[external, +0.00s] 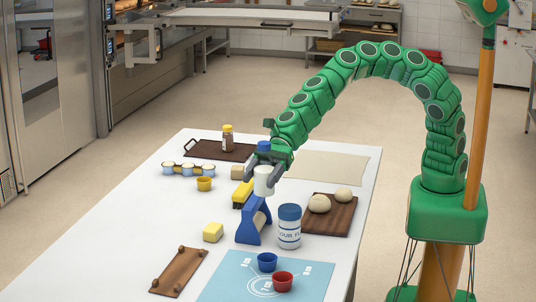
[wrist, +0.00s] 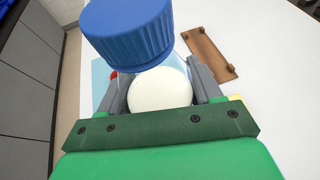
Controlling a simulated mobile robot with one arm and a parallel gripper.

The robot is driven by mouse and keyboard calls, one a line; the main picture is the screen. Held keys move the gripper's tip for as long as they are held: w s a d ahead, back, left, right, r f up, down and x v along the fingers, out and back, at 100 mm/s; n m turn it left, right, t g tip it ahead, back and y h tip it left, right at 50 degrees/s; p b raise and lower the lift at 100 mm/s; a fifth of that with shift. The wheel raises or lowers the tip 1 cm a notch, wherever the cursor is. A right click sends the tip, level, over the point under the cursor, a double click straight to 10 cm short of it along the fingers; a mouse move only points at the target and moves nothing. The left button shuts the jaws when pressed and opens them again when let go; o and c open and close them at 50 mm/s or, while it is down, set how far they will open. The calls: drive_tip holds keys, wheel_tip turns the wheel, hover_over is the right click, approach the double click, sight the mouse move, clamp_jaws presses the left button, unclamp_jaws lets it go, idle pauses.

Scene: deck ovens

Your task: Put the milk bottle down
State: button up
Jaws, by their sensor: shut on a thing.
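The milk bottle (external: 264,184) is white with a blue cap and hangs upright, or nearly so, in my gripper (external: 265,165). In the external view its base appears above the table, just over the top of a blue stand (external: 247,229); I cannot tell the exact gap. In the wrist view the white bottle (wrist: 160,90) is between the two grey jaws, with its ribbed blue cap (wrist: 128,32) close to the camera. The jaws are shut on the bottle. The bottle's lower part is hidden in the wrist view.
A blue mat (external: 232,280) bears a blue cup (external: 267,262) and a red cup (external: 283,282).

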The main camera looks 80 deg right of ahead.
drive_tip(key=w+d+r+n+g, duration=0.15)
drive_tip(key=d+n+g, duration=0.25)
drive_tip(key=d, duration=0.6)
drive_tip(key=w+d+r+n+g, duration=0.1)
drive_tip(key=w+d+n+g, duration=0.25)
drive_tip(key=d, duration=0.55)
drive_tip(key=shift+m+g+h, duration=0.25)
drive_tip(key=shift+h, duration=0.15)
drive_tip(key=shift+w+a+f, duration=1.2)
drive_tip(key=shift+w+f, duration=0.7)
drive_tip(key=shift+f, duration=0.7)
drive_tip(key=shift+w+a+f, duration=1.25)
drive_tip(key=shift+w+f, duration=0.6)
drive_tip(key=shift+f, duration=0.75)
drive_tip(key=shift+w+a+f, duration=1.2)
drive_tip(key=shift+w+f, duration=0.7)
drive_tip(key=shift+f, duration=2.05)
drive_tip(key=shift+f, duration=0.1)
drive_tip(key=o, duration=1.2)
